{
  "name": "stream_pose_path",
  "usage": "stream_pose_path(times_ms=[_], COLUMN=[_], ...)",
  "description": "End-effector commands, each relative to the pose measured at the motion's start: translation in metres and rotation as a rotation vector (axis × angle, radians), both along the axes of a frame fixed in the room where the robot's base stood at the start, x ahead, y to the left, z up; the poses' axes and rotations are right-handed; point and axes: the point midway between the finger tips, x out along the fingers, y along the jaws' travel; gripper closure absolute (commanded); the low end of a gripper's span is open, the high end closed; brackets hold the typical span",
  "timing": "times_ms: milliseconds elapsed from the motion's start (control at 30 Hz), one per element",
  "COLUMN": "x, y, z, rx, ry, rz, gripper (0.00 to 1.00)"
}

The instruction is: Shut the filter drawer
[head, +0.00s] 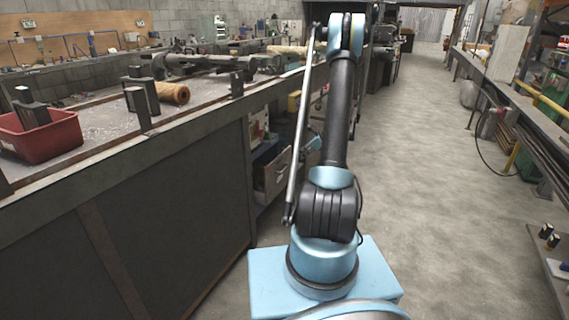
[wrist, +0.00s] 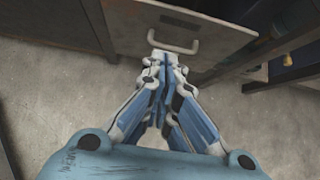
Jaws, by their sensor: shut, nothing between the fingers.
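The filter drawer (head: 268,183) is below the bench, left of my arm in the head view. Its pale front and side stick out from the cabinet, so it stands open. In the wrist view its pale front (wrist: 217,42) is at the top, with a light U-shaped handle (wrist: 181,46). In the head view my gripper is mostly hidden by my arm. The drawer's contents are hidden.
The long bench (head: 118,143) runs along the left, with a red bin (head: 40,138) and a brown mesh tube (head: 172,92) on top. The concrete floor (head: 425,140) to the right of my arm is clear. Another bench with pipes and a hanging cable (head: 478,145) lines the right.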

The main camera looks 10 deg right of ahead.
Motion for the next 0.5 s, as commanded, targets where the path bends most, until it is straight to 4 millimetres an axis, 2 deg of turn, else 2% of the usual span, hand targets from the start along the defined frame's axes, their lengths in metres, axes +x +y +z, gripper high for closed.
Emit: stream_pose_path(times_ms=[167, 500], x=[0.005, 0.028], y=[0.004, 0.036], z=[-0.010, -0.048], rx=[0.008, 0.006], ry=[0.004, 0.003], rz=[-0.008, -0.005], gripper=[1.00, 1.00])
